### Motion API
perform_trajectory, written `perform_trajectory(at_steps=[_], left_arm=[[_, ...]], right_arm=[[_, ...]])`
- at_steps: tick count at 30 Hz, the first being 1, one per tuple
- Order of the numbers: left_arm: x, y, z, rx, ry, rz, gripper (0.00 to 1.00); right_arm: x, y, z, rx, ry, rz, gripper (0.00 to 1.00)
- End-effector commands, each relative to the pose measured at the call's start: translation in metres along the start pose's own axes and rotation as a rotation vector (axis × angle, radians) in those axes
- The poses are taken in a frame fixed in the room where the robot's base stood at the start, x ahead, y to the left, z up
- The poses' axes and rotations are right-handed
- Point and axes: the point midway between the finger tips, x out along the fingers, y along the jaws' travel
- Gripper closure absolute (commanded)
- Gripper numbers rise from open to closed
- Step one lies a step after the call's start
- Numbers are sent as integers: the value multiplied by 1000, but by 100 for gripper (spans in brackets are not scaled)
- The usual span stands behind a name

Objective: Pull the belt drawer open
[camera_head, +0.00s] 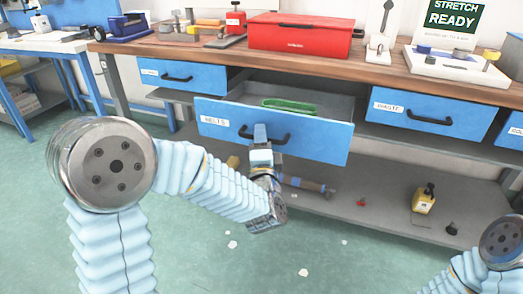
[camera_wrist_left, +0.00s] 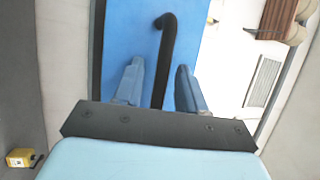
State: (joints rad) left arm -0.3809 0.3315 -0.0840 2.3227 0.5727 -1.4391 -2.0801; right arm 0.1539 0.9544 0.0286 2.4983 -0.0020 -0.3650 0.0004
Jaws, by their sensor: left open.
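The belt drawer (camera_head: 225,116), a blue-fronted drawer labelled BELTS, stands out from the bench with its inside showing. A green item (camera_head: 289,106) lies in it. Its black handle (camera_head: 284,138) is on the front. My left gripper (camera_head: 261,133) is at the left part of this handle. In the left wrist view the open fingers (camera_wrist_left: 160,72) stand on either side of the black handle (camera_wrist_left: 167,35), with gaps between, in front of the blue drawer front (camera_wrist_left: 122,35). My right gripper is out of view; only part of my right arm shows at lower right.
Closed blue drawers flank it, one at left (camera_head: 207,80) and a WASTE drawer (camera_head: 438,113) at right. The wooden bench top (camera_head: 190,50) carries a red toolbox (camera_head: 300,33). The green floor in front is mostly clear.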

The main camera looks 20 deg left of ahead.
Motion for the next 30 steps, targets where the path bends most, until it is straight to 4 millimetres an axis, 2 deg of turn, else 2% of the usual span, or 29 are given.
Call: perform_trajectory(at_steps=[5,11,12,15,21,30], left_arm=[[-28,1,-1,0,5,1,60],[-84,2,-1,-1,7,1,60],[-91,9,0,-4,3,-4,60],[-106,10,0,-6,3,-3,60],[-126,6,0,-3,1,-3,60],[-135,1,0,-1,1,1,60]], right_arm=[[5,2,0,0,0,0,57],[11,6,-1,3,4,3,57],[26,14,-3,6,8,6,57],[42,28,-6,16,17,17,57],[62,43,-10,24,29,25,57],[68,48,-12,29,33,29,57]])
